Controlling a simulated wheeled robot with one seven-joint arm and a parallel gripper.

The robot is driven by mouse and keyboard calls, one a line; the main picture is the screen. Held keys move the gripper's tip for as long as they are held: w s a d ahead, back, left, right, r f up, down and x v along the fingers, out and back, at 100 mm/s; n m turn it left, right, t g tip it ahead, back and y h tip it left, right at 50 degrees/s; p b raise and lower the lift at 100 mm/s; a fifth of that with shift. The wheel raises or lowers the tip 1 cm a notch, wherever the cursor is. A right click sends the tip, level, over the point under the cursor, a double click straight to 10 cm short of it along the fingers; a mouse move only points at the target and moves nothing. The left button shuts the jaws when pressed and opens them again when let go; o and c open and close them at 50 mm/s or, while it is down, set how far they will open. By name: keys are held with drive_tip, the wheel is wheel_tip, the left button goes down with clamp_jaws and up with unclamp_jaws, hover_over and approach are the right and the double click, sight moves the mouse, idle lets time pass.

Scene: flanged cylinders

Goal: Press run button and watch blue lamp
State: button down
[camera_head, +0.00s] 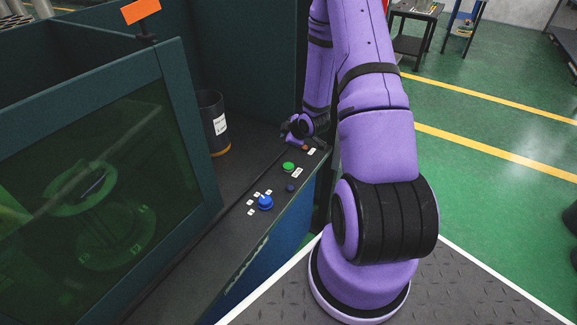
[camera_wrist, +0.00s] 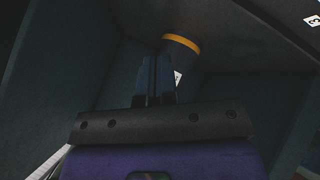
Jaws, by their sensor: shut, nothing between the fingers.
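A green button (camera_head: 288,166) sits on the dark control ledge (camera_head: 238,235) in the head view; its label is too small to read. A small dark blue dome (camera_head: 290,188), which looks like the blue lamp, sits just below it and shows no glow. A red button (camera_head: 306,147) is at the far end, close to my wrist. A larger blue knob (camera_head: 265,202) with small white labels around it is nearer. My gripper (camera_wrist: 154,65) is shut and empty in the wrist view. In the head view its end is small and dark, beyond the green button.
A black canister (camera_head: 213,122) with a yellow band stands behind the ledge; it also shows beyond my fingers in the wrist view (camera_wrist: 182,43). A green-windowed enclosure (camera_head: 190,130) fills the left. Open green floor lies right.

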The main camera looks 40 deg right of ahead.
sight(288, 166)
drive_tip(key=shift+s+f, duration=0.2)
drive_tip(key=shift+f, duration=0.4)
drive_tip(key=shift+f, duration=0.1)
drive_tip(key=shift+f, duration=4.3)
drive_tip(key=shift+f, duration=0.15)
drive_tip(key=shift+f, duration=0.25)
drive_tip(key=shift+f, duration=0.5)
drive_tip(key=shift+r, duration=0.95)
drive_tip(key=shift+d+r, duration=0.1)
